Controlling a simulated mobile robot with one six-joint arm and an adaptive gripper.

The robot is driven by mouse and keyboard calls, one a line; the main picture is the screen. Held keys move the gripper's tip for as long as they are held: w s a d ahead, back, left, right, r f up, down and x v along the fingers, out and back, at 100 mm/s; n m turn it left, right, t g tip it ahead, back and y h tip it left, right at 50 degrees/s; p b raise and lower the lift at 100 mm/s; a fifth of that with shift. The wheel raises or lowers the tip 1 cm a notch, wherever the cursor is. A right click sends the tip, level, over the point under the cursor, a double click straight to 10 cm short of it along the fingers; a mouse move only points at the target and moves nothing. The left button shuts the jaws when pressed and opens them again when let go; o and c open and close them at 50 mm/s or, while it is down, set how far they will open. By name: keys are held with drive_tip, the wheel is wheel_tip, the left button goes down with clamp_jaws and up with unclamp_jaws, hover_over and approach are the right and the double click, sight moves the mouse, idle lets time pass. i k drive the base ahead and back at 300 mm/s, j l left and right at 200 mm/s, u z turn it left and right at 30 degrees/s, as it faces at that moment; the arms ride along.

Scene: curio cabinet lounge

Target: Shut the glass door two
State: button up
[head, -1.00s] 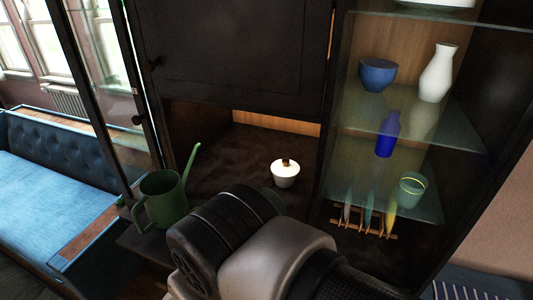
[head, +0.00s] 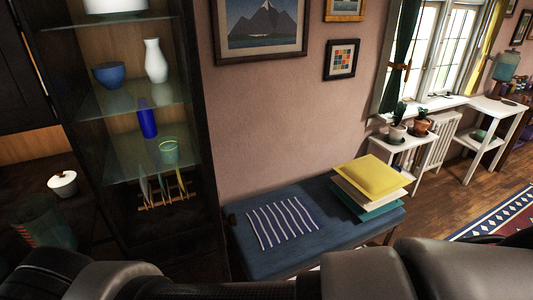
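In the head view the cabinet (head: 203,120) stands at the left, its shelf side facing me. Glass shelves (head: 128,97) show clearly, with a blue bowl (head: 109,75), a white vase (head: 155,62), a blue bottle (head: 147,118) and a green-tinted cup (head: 168,152) on them. I cannot make out a glass door for certain in this view, nor tell how far open one is. Parts of my own arm cross the bottom of the picture. My gripper is not in view.
A blue bench (head: 345,225) with a striped cloth (head: 283,222) and stacked cushions (head: 368,185) stands right of the cabinet. A white lidded pot (head: 62,184) sits at the left. White plant stands (head: 408,150) are under the window. Wooden floor shows at the right.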

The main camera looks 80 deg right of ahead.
sight(185, 8)
drive_tip(key=k+l+z, duration=0.15)
drive_tip(key=l, duration=0.35)
drive_tip(key=k+l+z, duration=0.1)
drive_tip(key=l, duration=0.4)
drive_tip(key=k+l+z, duration=0.15)
drive_tip(key=l, duration=0.35)
drive_tip(key=l+z, duration=0.15)
drive_tip(key=l, duration=0.35)
drive_tip(key=k+j+u, duration=0.15)
drive_tip(key=k, duration=0.25)
drive_tip(key=k+j+u, duration=0.15)
drive_tip(key=k, duration=0.3)
